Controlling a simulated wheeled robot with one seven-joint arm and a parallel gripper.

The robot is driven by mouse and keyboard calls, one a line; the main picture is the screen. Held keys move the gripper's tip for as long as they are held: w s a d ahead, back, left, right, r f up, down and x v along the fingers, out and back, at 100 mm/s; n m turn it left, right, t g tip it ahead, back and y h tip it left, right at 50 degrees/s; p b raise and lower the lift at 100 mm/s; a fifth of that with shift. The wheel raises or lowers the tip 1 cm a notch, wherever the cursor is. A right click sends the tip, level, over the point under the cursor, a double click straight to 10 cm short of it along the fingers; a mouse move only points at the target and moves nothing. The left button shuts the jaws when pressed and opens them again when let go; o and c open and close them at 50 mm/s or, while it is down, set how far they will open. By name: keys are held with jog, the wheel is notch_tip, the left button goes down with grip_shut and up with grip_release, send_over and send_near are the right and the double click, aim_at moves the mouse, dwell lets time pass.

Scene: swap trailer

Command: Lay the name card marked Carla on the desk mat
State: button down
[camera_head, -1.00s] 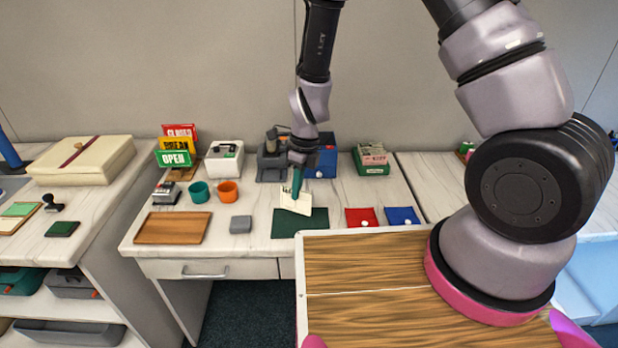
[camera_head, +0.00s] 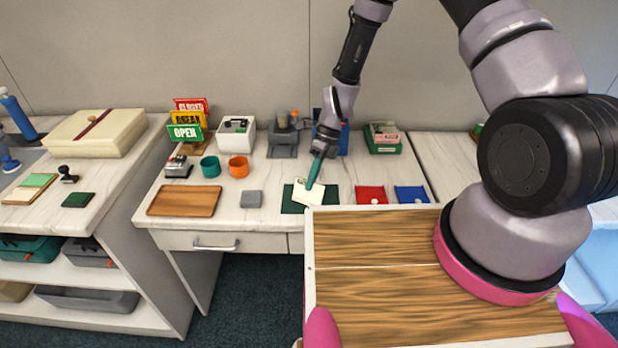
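A pale name card (camera_head: 301,195) is over the dark green desk mat (camera_head: 289,207) on the middle desk. The card's marking is too small to read. My gripper (camera_head: 311,184) points down with its teal fingers at the card, seen side-on as one narrow strip. It looks shut on the card's upper part, which the fingers partly hide. The card lies at or just above the mat's surface; I cannot tell whether it touches.
Red (camera_head: 371,195) and blue (camera_head: 411,194) pouches lie right of the mat. A grey block (camera_head: 251,199) and wooden tray (camera_head: 184,201) lie left. Teal (camera_head: 210,167) and orange (camera_head: 238,167) cups, sign cards (camera_head: 186,132) and a green card box (camera_head: 384,147) stand behind.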

jog(key=f+g, duration=0.1)
jog(key=w+g+y, duration=0.1)
jog(key=shift+w+d+f+g, duration=0.15)
jog(key=shift+d+f+g, duration=0.15)
jog(key=shift+f, duration=0.1)
jog(key=shift+w+d+f+g+y, duration=0.15)
jog(key=shift+w+f+g+y, duration=0.15)
jog(key=shift+g+y, duration=0.3)
jog(key=shift+w+d+f+g+y, duration=0.15)
jog(key=shift+w+f+g+y, duration=0.2)
jog(key=shift+g, duration=0.35)
jog(key=shift+s, duration=0.15)
jog(key=c, duration=1.5)
grip_release()
jog(key=o, duration=0.5)
jog(key=shift+o, duration=0.2)
jog(key=o, duration=0.5)
